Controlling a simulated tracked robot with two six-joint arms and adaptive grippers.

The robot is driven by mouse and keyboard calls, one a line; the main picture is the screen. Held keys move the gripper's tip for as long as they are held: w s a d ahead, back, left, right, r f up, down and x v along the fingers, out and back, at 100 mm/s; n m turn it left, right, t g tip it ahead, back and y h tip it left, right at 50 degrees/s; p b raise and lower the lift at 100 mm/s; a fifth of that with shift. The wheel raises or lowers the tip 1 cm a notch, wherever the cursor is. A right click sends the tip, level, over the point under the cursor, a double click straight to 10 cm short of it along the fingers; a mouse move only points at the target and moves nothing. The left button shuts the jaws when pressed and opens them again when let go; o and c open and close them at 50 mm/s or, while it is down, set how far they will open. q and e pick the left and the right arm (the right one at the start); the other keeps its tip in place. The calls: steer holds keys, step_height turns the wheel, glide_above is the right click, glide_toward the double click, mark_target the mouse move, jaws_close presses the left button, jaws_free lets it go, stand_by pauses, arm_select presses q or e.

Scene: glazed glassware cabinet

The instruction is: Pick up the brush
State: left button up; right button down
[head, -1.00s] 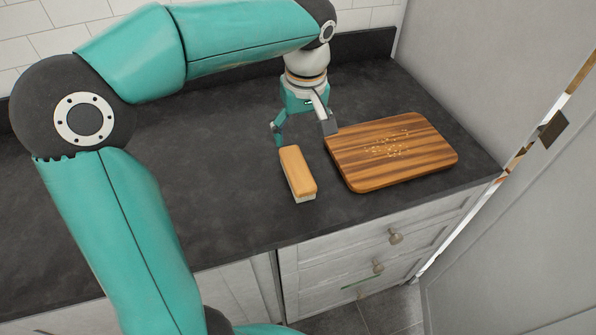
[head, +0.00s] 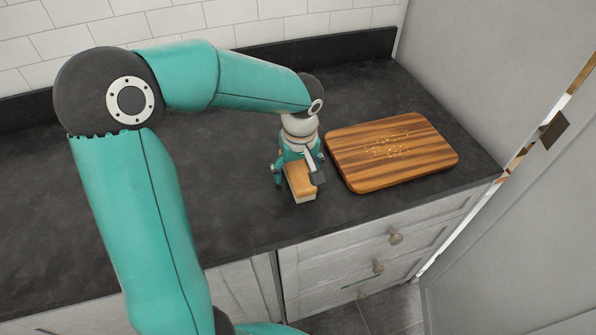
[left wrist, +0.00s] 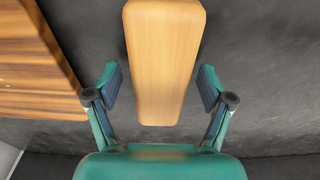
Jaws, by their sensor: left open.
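The brush (head: 301,186) has a light wooden block back with pale bristles under it. It lies on the dark countertop, left of the cutting board, and shows large in the left wrist view (left wrist: 163,55). My left gripper (head: 297,178) is open over the brush. In the left wrist view its two fingers (left wrist: 162,90) stand on either side of the wooden back, with a gap on each side. The gripper hides part of the brush in the head view. My right gripper is not in view.
A striped wooden cutting board (head: 405,170) with crumbs (head: 390,143) lies close to the right of the brush. The dark countertop (head: 225,190) is clear to the left. Drawers (head: 350,260) are below the front edge, and a pale wall panel stands at the right.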

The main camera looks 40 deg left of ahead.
mark_target(297, 166)
arm_select(q)
steer(key=c, duration=1.3)
steer(key=shift+r, duration=0.1)
step_height(297, 166, up, 20)
steer(key=shift+f+p, duration=0.1)
steer(key=shift+p, duration=0.4)
